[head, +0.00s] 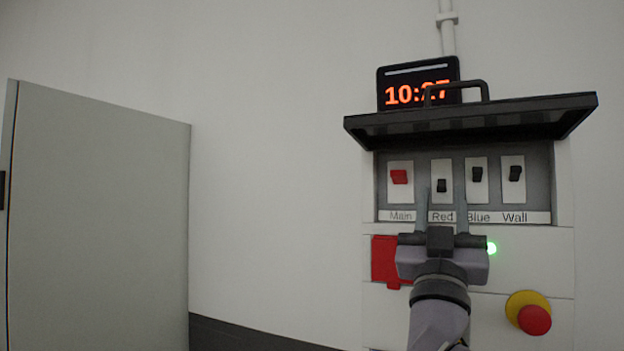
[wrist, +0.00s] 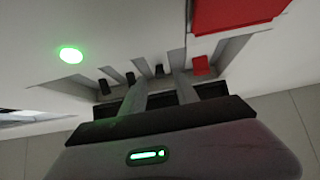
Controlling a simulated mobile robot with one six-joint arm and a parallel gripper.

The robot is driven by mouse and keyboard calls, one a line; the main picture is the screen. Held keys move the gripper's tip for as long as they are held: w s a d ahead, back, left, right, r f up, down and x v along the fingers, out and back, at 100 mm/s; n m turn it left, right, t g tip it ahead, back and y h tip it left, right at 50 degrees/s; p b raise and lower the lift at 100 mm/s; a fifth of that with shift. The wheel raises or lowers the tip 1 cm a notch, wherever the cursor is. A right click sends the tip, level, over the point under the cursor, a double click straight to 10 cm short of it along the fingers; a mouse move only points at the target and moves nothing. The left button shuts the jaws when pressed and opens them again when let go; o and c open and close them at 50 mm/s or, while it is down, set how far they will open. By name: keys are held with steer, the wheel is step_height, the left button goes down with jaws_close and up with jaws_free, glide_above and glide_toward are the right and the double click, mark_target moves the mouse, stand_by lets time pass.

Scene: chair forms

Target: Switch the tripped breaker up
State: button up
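The breaker panel (head: 368,200) is open, with a row of switches labelled Main, Red, Blue and Wall. The black Red switch (head: 441,186) sits lower than the black Blue switch (head: 477,174) and Wall switch (head: 515,173). The red Main switch (head: 399,177) is at the left end. My gripper (head: 442,192) is open, its two fingers pointing up on either side of the Red switch. In the wrist view, the Red switch (wrist: 160,71) shows between the fingers of my gripper (wrist: 159,70). Whether a finger touches the panel is unclear.
A black raised cover (head: 470,120) with a handle overhangs the switches. A clock (head: 400,93) is above it. Below are a red block (head: 384,258), a green light (head: 491,248) and a red emergency button (head: 535,320). A grey cabinet (head: 100,220) stands left.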

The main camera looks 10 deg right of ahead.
mark_target(442, 185)
steer(key=shift+x, duration=1.1)
jaws_close()
